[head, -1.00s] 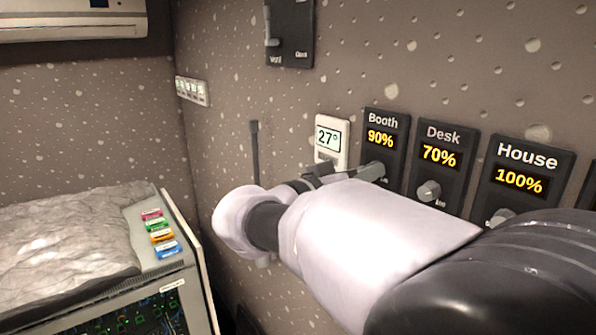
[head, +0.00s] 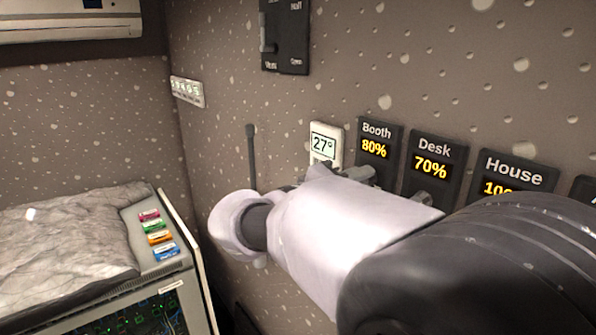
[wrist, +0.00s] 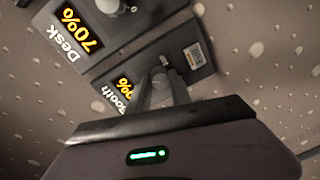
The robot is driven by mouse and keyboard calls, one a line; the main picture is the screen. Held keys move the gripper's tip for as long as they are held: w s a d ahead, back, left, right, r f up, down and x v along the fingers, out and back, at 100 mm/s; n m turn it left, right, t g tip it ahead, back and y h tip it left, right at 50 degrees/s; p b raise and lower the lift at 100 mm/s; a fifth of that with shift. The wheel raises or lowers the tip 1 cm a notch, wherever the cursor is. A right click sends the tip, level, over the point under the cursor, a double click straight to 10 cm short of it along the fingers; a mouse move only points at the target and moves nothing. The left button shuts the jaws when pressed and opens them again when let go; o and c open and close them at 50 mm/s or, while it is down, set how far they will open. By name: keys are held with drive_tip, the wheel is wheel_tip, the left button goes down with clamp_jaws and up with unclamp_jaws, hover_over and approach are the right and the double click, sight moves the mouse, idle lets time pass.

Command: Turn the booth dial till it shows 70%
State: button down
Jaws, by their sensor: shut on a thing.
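The booth panel (head: 378,150) is a dark plate on the wall labelled "Booth", and its yellow display reads 80% in the head view. In the wrist view the booth panel (wrist: 190,62) appears turned, with its display partly covered. The booth dial (wrist: 160,76) is a grey knob between my fingers. My gripper (wrist: 162,86) is shut on it. In the head view my gripper (head: 360,174) is at the lower part of the booth panel, and my arm hides much of the dial.
The desk panel (head: 432,168), reading 70%, and the house panel (head: 513,178), partly covered by my arm, are to the right. A white thermostat (head: 325,143) showing 27° is close on the left. A console (head: 170,262) with coloured buttons stands at lower left.

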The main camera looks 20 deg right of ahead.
drive_tip(key=shift+r+n+g+p, duration=0.1)
drive_tip(key=shift+n+g+p, duration=0.15)
drive_tip(key=shift+n+p, duration=2.5)
drive_tip(key=shift+r+n+g+p, duration=0.1)
drive_tip(key=shift+n+g+p, duration=0.15)
drive_tip(key=shift+n+p, duration=2.5)
drive_tip(key=shift+f+p, duration=0.15)
drive_tip(key=shift+p, duration=0.15)
drive_tip(key=c, duration=1.2)
unclamp_jaws()
drive_tip(key=shift+o, duration=0.2)
drive_tip(key=shift+a, duration=0.1)
